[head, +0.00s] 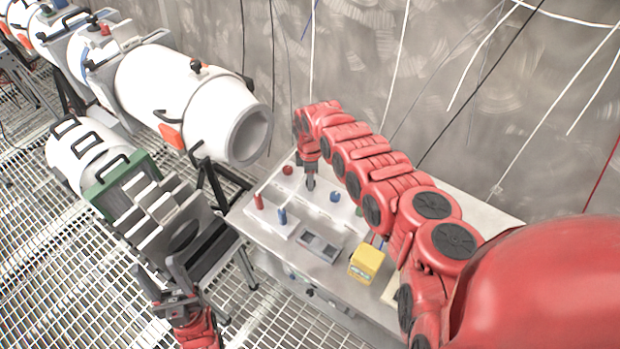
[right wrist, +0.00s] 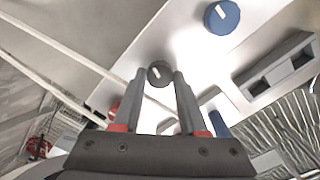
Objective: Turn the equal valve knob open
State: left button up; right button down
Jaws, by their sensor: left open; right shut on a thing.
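The valve panel (head: 270,238) is a pale box top with a red knob (head: 287,170) and a blue knob (head: 335,196). A dark knob with a white mark (right wrist: 160,73) sits between them and is taken here as the equal valve knob. The blue knob also shows there (right wrist: 221,17). My left gripper (head: 162,278) is open and empty, left of the panel.
A red lever (head: 257,201) and a blue lever (head: 282,216) stand upright on the panel's left. A yellow box (head: 366,263) stands at the front. White cylinders (head: 190,95) lie at the left. Cables hang along the back wall.

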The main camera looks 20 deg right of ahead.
jog(key=m, duration=0.4)
jog(key=shift+r+m, duration=0.1)
jog(key=shift+m, duration=0.2)
jog(key=m, duration=0.3)
jog(key=shift+m, duration=0.4)
jog(key=m, duration=0.2)
jog(key=shift+d+m, duration=0.1)
jog(key=shift+m, duration=0.2)
jog(key=shift+w+m+b, duration=0.1)
jog(key=shift+m+b, duration=0.75)
jog(key=shift+m, duration=0.85)
jog(key=shift+c, duration=2.2)
grip_release()
